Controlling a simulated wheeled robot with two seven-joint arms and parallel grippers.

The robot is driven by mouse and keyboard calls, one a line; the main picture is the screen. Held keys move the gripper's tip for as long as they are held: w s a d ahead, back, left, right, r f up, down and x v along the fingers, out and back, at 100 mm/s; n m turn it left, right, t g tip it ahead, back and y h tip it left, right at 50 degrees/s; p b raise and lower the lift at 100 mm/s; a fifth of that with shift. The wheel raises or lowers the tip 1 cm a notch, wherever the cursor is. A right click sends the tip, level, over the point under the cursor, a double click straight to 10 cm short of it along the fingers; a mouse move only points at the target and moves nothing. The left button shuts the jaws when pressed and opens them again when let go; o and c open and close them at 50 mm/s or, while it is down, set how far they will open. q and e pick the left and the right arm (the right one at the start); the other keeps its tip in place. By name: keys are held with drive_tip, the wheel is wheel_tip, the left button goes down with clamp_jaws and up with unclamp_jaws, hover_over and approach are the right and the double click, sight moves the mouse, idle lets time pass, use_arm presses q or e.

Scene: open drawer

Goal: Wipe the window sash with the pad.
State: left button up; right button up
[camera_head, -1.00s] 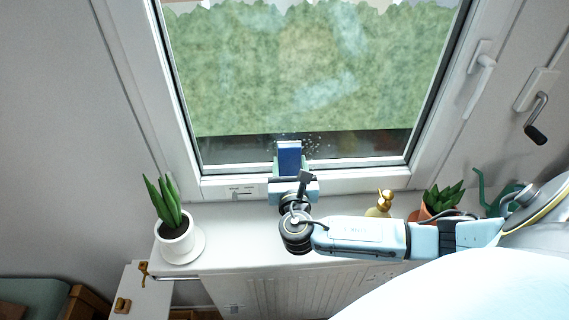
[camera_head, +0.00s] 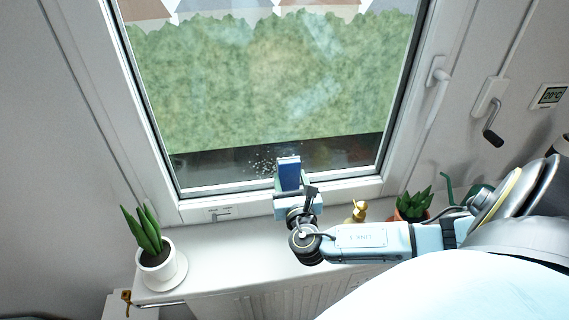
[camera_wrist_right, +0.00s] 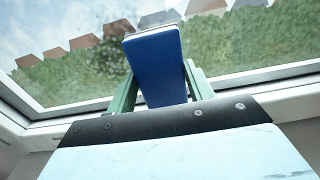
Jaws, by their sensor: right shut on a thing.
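The window sash (camera_head: 300,205) is a white frame around a glass pane (camera_head: 260,90). The glass has cloudy streaks in its upper and middle part and a patch of white specks low down, left of the pad. My right gripper (camera_head: 288,188) is shut on the blue pad (camera_head: 289,172) and holds it upright in front of the low part of the glass. In the right wrist view the blue pad (camera_wrist_right: 156,66) with its pale edge stands between the green fingers (camera_wrist_right: 160,92). I cannot tell whether it touches the glass. My left gripper is not in view.
A potted plant (camera_head: 155,248) stands at the left of the white sill (camera_head: 235,245). A gold-topped bottle (camera_head: 357,211), a plant in an orange pot (camera_head: 413,207) and a green watering can (camera_head: 462,192) stand on the right. A window handle (camera_head: 437,85) and a crank (camera_head: 490,115) are at the right.

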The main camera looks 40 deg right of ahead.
sight(301, 158)
drive_tip(key=shift+s+d+r+p, duration=0.4)
drive_tip(key=shift+d+r+p, duration=0.15)
drive_tip(key=shift+d+p, duration=0.25)
drive_tip(key=shift+s+d+r+p, duration=0.4)
drive_tip(key=shift+d+r+p, duration=0.1)
drive_tip(key=shift+d+p, duration=0.25)
drive_tip(key=shift+w+a+f, duration=0.1)
drive_tip(key=shift+w+a, duration=0.35)
drive_tip(key=shift+a, duration=0.4)
drive_tip(key=shift+w+a, duration=0.45)
drive_tip(key=shift+a, duration=0.35)
drive_tip(key=shift+w+a, duration=0.6)
drive_tip(key=shift+a, duration=0.3)
drive_tip(key=shift+w+a, duration=0.6)
drive_tip(key=shift+a, duration=0.3)
drive_tip(key=shift+w+a, duration=0.45)
drive_tip(key=shift+a, duration=0.4)
drive_tip(key=shift+w+a, duration=0.45)
drive_tip(key=shift+a, duration=0.35)
drive_tip(key=shift+w+a, duration=0.45)
drive_tip(key=shift+a, duration=0.4)
drive_tip(key=shift+w+r, duration=0.1)
drive_tip(key=shift+r, duration=0.9)
drive_tip(key=shift+s+d, duration=1.2)
drive_tip(key=shift+d, duration=0.75)
drive_tip(key=shift+s+d, duration=1.2)
drive_tip(key=shift+d, duration=0.8)
drive_tip(key=shift+s+d, duration=1.2)
drive_tip(key=shift+d, duration=0.75)
